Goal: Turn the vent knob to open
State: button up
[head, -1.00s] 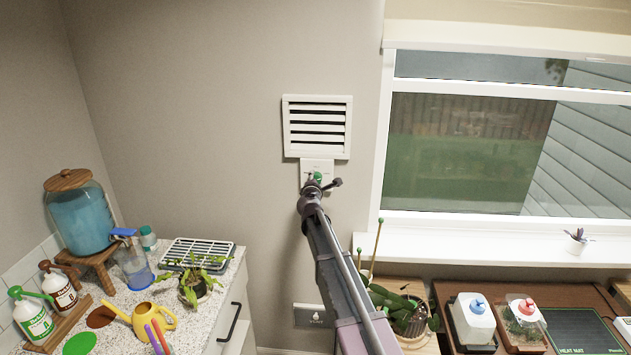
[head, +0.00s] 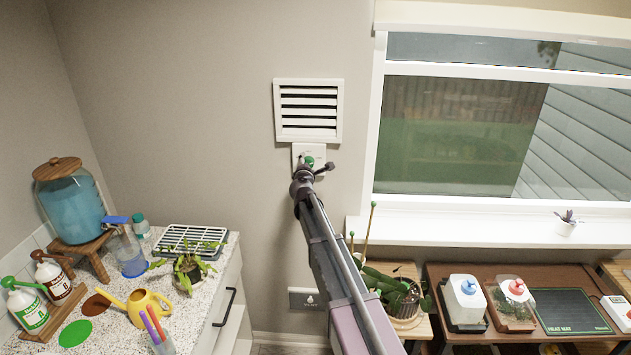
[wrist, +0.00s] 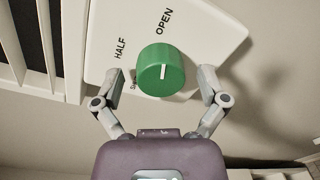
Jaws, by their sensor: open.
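The vent knob (wrist: 161,68) is a green cylinder with a short white mark, on a white plate (wrist: 102,38). The plate reads HALF at the knob's upper left and OPEN at its upper right; another label at its left is mostly hidden. I cannot tell which label the mark points to. My gripper (wrist: 161,80) is open, with one finger on each side of the knob and a visible gap at both. In the head view the knob (head: 309,161) shows just beyond my gripper (head: 313,171), under the white slatted vent (head: 308,138).
A window with a white sill (head: 490,232) is to the right. A cluttered counter (head: 205,285) stands at left. The wall around the vent is clear.

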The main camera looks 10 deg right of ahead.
jog(key=shift+n, duration=0.5)
jog(key=n, duration=0.5)
jog(key=shift+n, duration=0.4)
jog(key=n+b, duration=0.1)
jog(key=n, duration=0.5)
jog(key=shift+n, duration=0.4)
jog(key=f+v, duration=0.1)
jog(key=v, duration=1.3)
jog(key=s+d+f+m+g+h+b, duration=0.3)
jog(key=s+d+f+m+g, duration=0.5)
jog(key=s+f+m, duration=0.5)
jog(key=shift+s+d+f+m+b, duration=0.2)
jog(key=shift+d+f+m+b, duration=0.55)
jog(key=shift+m, duration=2.45)
jog(key=shift+s+d+r+g, duration=0.1)
jog(key=shift+d+g, duration=0.05)
jog(key=shift+g, duration=0.15)
